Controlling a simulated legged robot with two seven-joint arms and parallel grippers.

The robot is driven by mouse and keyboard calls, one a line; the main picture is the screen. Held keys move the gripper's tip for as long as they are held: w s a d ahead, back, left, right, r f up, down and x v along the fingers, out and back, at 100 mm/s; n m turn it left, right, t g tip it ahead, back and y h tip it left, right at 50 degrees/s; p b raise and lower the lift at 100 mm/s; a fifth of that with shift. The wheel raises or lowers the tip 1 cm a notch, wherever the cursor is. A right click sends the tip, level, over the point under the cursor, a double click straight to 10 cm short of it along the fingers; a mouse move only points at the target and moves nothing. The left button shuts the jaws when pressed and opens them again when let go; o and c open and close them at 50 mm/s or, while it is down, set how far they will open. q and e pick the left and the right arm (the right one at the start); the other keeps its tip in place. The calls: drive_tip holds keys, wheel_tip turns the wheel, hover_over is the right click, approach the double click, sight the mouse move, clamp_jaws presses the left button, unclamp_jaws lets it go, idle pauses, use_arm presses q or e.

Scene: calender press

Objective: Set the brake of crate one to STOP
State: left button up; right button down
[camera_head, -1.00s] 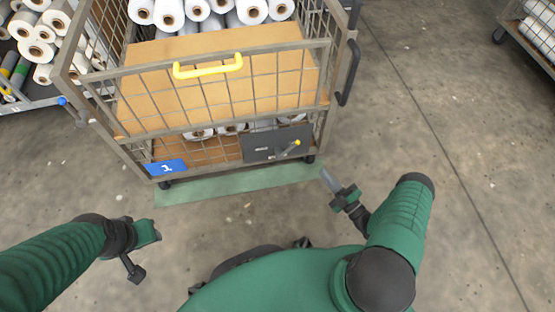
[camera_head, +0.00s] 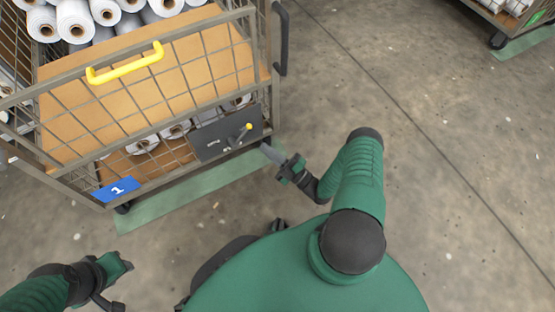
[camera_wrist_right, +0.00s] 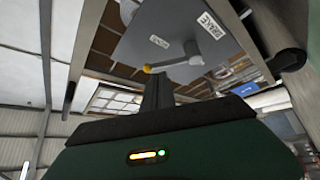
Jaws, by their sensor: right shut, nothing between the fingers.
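Crate one is a wire-mesh roll cage (camera_head: 140,122) with a blue label "1" (camera_head: 117,189) at its lower front. Its brake is a dark grey plate (camera_head: 214,142) at the lower right of the front, with a lever ending in a yellow knob (camera_head: 248,127). In the right wrist view the plate (camera_wrist_right: 185,30) carries the words BRAKE and, in smaller print, a second label, and the yellow-tipped lever (camera_wrist_right: 150,68) lies sideways. My right gripper (camera_head: 272,154) is shut and empty, just right of and below the plate, apart from the lever. My left gripper (camera_head: 118,268) hangs low at the left, away from the crate; its fingers are unclear.
The crate has a yellow handle (camera_head: 125,63) on its front, a dark side handle (camera_head: 281,40) and white rolls (camera_head: 75,20) inside. A green floor strip (camera_head: 190,197) lies along its front. Another cage (camera_head: 510,18) stands at the top right. The concrete floor at right is clear.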

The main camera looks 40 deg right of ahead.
drive_tip(key=b+x, duration=0.2)
drive_tip(key=x, duration=0.4)
drive_tip(key=shift+w+r, duration=0.1)
drive_tip(key=shift+w, duration=0.05)
drive_tip(key=w+a+r+n+g+p, duration=0.1)
drive_tip(key=a+n+g+p, duration=0.2)
drive_tip(key=n+p, duration=0.3)
drive_tip(key=a+r+n+g+h+p, duration=0.1)
drive_tip(key=a+n+g+p, duration=0.3)
drive_tip(key=p, duration=1.3)
drive_tip(key=shift+w+a+r+n, duration=0.2)
drive_tip(key=shift+w+r+n, duration=0.3)
drive_tip(key=shift+n, duration=0.7)
drive_tip(key=shift+s, duration=0.15)
